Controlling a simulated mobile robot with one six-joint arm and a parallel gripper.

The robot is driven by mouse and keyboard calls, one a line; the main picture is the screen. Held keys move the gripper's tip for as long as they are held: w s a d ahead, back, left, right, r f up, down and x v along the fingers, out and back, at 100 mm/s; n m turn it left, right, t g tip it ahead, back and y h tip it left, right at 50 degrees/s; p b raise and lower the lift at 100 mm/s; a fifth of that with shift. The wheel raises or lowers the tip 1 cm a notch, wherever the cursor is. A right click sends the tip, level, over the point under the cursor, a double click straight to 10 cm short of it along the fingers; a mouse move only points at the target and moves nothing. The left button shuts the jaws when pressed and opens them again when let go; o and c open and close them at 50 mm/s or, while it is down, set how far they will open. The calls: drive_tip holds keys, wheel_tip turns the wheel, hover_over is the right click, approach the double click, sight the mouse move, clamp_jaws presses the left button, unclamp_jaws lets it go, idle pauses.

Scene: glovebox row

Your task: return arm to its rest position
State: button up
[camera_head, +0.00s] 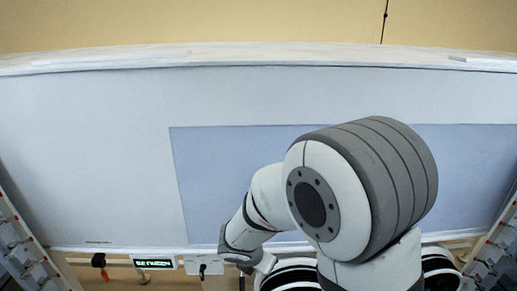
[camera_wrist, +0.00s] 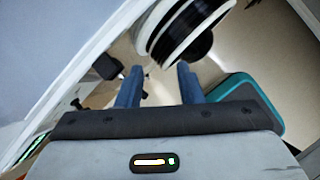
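My arm is bent, with its large grey and white joint filling the right of centre in the head view. The forearm runs down and left to the wrist near the bottom edge. My gripper (camera_wrist: 159,82) shows in the wrist view with two blue fingers spread apart. Nothing is held between them; floor and dark fittings show through the gap. In the head view the fingers cannot be made out.
A pale worktop (camera_head: 100,150) with a blue-grey area (camera_head: 225,180) lies across the head view and looks clear. A lit sign reading BETWEEN (camera_head: 153,262) and a white box (camera_head: 205,266) sit along its near edge. Ladder-like racks (camera_head: 22,250) stand at both sides.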

drive_tip(key=s+d+r+m+g, duration=0.1)
drive_tip(key=s+d+r+m, duration=0.4)
drive_tip(key=m, duration=0.3)
drive_tip(key=s+d+r+m+g, duration=0.1)
drive_tip(key=s+d+r+m, duration=0.2)
drive_tip(key=d+r+m, duration=0.35)
drive_tip(key=s+d+r+m+y, duration=0.1)
drive_tip(key=s+m, duration=0.4)
drive_tip(key=m, duration=0.2)
drive_tip(key=s+d+r+m+y, duration=0.1)
drive_tip(key=s+d+m+y, duration=0.1)
drive_tip(key=s+m, duration=0.2)
drive_tip(key=m, duration=0.3)
drive_tip(key=shift+s+d+r, duration=0.25)
drive_tip(key=shift+s+r, duration=0.1)
drive_tip(key=shift+s, duration=0.05)
